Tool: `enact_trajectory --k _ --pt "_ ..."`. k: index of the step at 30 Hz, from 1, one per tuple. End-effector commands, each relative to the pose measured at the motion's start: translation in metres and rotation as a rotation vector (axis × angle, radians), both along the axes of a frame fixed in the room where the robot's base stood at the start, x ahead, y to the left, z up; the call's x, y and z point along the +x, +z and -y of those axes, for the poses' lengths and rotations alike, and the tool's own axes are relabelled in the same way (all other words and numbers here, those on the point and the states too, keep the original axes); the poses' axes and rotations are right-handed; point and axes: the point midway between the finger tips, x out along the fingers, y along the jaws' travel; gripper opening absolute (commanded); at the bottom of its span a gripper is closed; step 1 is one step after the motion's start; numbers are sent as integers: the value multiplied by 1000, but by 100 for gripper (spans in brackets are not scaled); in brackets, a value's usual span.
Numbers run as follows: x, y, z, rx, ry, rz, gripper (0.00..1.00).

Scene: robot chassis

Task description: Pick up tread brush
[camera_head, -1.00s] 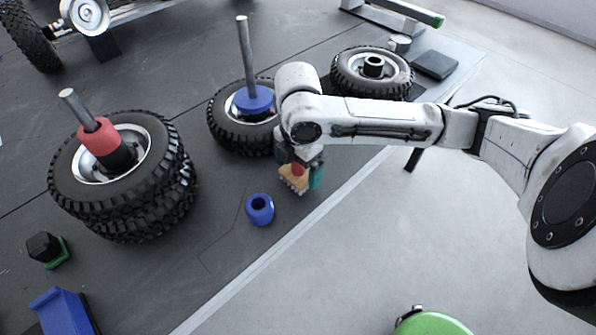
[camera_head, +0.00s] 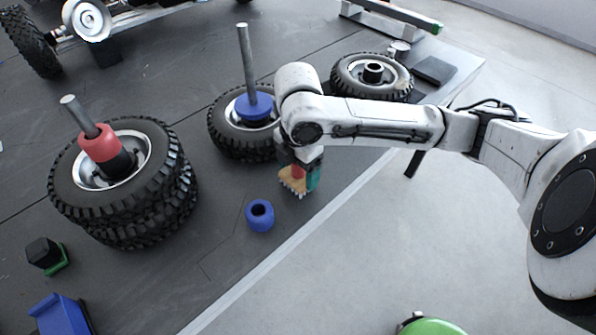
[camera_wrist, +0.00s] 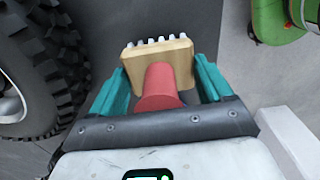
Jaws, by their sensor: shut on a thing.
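The tread brush (camera_head: 292,180) has a tan block, a red handle and pale bristles. In the head view it is at the end of my arm, near the table's front edge. My gripper (camera_head: 302,172) has teal fingers and is shut on the brush. In the wrist view the brush block (camera_wrist: 157,57) and red handle lie between the fingers of my gripper (camera_wrist: 163,85), with the bristles pointing away. I cannot tell for sure whether the brush touches the table.
A blue ring (camera_head: 260,215) lies close to the brush. Stacked tires (camera_head: 130,195) with a red collar stand left. A tire with a blue collar (camera_head: 254,104) and another tire (camera_head: 372,75) are behind. A blue holder (camera_head: 62,315) is front left.

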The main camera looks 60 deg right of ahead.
Motion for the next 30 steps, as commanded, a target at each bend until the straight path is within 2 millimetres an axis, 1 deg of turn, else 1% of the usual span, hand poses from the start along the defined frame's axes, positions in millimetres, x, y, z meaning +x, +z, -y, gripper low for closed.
enact_trajectory --k 4,13,19,23,28,30 --pt "-2 25 -1 -1 2 4 44" --pt "-50 87 -22 0 0 2 44" --pt "-69 99 -32 5 -2 0 44" --pt "-77 103 -33 3 -6 -2 44" --pt "-88 109 -41 5 -2 0 44" --pt "-96 112 -43 1 -3 -2 44"
